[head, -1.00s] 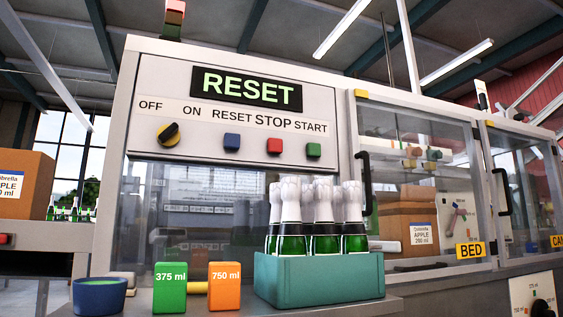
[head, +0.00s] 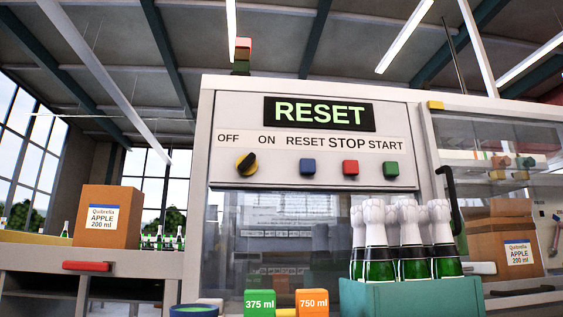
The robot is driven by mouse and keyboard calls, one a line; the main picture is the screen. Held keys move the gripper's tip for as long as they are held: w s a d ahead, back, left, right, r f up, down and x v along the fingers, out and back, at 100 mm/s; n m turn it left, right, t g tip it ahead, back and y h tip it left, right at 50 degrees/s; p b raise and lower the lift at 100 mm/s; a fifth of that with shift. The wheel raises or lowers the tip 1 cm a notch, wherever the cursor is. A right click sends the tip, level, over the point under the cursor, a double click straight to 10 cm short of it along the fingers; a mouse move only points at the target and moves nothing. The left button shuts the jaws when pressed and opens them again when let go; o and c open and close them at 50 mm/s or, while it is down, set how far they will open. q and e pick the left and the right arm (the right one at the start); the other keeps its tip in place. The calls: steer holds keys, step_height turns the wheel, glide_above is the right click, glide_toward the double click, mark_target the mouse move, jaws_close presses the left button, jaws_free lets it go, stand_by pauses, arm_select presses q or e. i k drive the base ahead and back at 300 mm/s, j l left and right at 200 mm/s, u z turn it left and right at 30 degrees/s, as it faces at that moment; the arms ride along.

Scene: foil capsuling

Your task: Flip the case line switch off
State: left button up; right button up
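No gripper of mine shows in the head view. A red bar-like part (head: 87,266) sits on the front edge of the grey table (head: 35,258) at the left; I cannot tell whether it is the case line switch. No label reading "case line" is legible.
A cardboard box (head: 107,217) and green bottles (head: 170,240) stand on the left table. A teal crate (head: 410,298) of foil-topped bottles, a green 375 ml block (head: 260,303), an orange 750 ml block (head: 312,302) and a blue bowl (head: 193,310) stand before the machine. The display (head: 319,113) reads RESET.

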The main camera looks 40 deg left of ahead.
mark_target(246, 164)
steer(key=u, duration=1.3)
